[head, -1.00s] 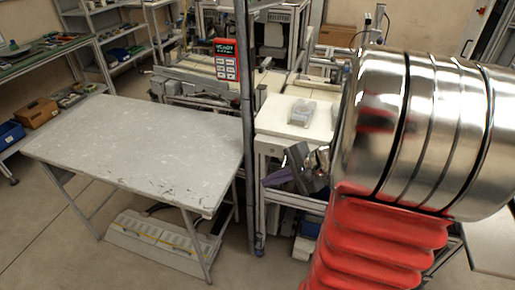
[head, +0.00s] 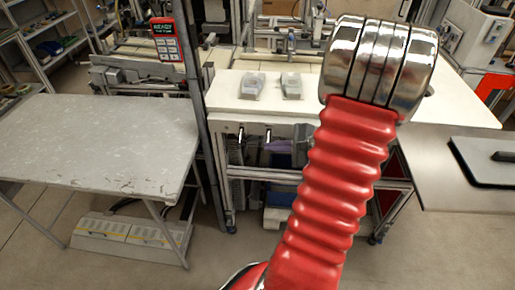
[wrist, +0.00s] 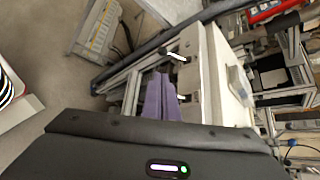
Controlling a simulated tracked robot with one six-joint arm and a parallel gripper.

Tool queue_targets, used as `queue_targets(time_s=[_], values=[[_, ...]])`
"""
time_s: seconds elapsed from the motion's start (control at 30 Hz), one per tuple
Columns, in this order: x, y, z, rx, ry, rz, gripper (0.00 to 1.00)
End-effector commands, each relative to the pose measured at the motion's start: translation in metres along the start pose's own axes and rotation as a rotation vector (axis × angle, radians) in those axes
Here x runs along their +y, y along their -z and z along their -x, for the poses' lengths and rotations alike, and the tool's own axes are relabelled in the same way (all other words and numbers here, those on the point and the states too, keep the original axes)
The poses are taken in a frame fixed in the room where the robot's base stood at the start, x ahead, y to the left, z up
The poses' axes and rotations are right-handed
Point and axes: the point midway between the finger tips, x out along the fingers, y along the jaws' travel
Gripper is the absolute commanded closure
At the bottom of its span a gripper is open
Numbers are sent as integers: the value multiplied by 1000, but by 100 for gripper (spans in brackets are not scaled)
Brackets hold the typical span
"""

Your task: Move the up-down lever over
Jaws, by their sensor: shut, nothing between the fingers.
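Two small pale levers stick out of the front of the white bench, a left one (head: 240,133) and a right one (head: 268,135). I cannot tell which is the up-down lever. In the wrist view the left lever (wrist: 177,57) lies beyond the fingertips, and the right lever (wrist: 183,98) lies close beside the fingers. My gripper (head: 268,147) has purple fingers, shut and empty, pointing left just below the right lever in the head view. The fingers also show in the wrist view (wrist: 159,80). I cannot tell whether they touch the lever.
Two grey devices (head: 291,85) stand on the white bench top (head: 340,90). A dark post (head: 211,140) rises left of the bench. A grey table (head: 90,140) stands further left. A red panel (head: 164,38) reading "READY" hangs behind.

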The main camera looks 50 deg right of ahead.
Motion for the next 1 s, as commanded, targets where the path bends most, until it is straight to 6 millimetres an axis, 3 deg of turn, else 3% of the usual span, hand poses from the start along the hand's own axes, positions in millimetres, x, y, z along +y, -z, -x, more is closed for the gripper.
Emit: queue_targets(time_s=[0.17,0.7,1.0], values=[[1,0,-15,-2,-3,-1,100],[1,-1,-89,-3,-4,2,100],[0,-1,-98,-1,-2,2,100]])
